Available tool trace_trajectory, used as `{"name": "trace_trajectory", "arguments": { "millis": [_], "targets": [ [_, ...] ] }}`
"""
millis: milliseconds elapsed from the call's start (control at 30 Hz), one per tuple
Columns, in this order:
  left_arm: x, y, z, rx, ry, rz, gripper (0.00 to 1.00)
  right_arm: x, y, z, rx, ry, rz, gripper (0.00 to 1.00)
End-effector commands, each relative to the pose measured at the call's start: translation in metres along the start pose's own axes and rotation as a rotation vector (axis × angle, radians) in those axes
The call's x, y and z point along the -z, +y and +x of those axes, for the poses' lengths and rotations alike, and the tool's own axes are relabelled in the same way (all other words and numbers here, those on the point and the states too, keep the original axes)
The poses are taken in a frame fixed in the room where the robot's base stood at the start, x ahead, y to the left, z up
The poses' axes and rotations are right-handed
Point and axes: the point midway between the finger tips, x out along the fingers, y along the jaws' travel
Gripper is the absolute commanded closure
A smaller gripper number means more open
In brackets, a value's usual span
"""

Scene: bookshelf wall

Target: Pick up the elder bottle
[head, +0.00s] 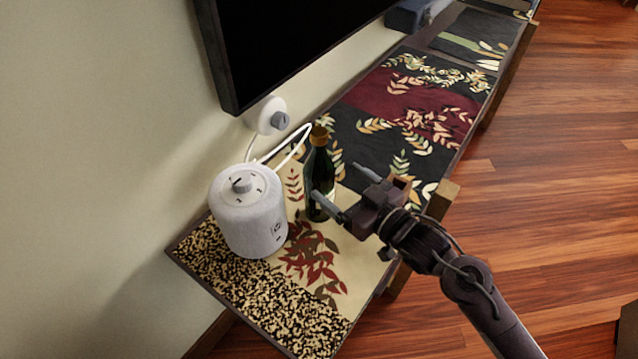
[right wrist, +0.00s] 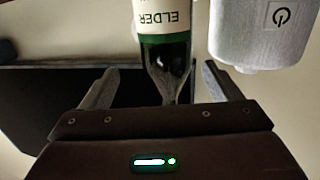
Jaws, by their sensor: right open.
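The elder bottle (head: 319,172) is dark green with an orange-brown cap and stands upright on the patterned bench. In the right wrist view the bottle (right wrist: 166,50) appears upside down, with a pale label reading ELDER. My right gripper (head: 338,180) is open and close to the bottle on its right side. In the right wrist view its two fingers (right wrist: 157,80) stand apart, with the bottle between or just beyond them; I cannot tell whether they touch it. One finger hides part of the bottle's lower body in the head view. My left gripper is not in view.
A white cylindrical device (head: 248,215) with a knob stands just left of the bottle. A white round socket (head: 267,115) with a cable is on the wall behind. A black screen (head: 290,40) hangs above. The bench (head: 420,110) has clear room toward the back right.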

Motion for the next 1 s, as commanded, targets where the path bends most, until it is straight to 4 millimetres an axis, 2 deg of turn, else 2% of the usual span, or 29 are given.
{"name": "trace_trajectory", "arguments": {
  "millis": [167,700,967,1000],
  "targets": [
    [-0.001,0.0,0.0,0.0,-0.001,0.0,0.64,0.005,-0.003,0.01,0.032,0.035,0.002,0.16],
    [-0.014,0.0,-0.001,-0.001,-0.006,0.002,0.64,0.01,-0.009,0.076,0.031,0.034,0.002,0.16],
    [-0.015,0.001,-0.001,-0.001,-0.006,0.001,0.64,0.009,-0.009,0.079,0.03,0.032,0.001,0.16],
    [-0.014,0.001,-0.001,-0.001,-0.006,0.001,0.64,0.009,-0.009,0.079,0.03,0.032,0.001,0.18]
  ]
}}
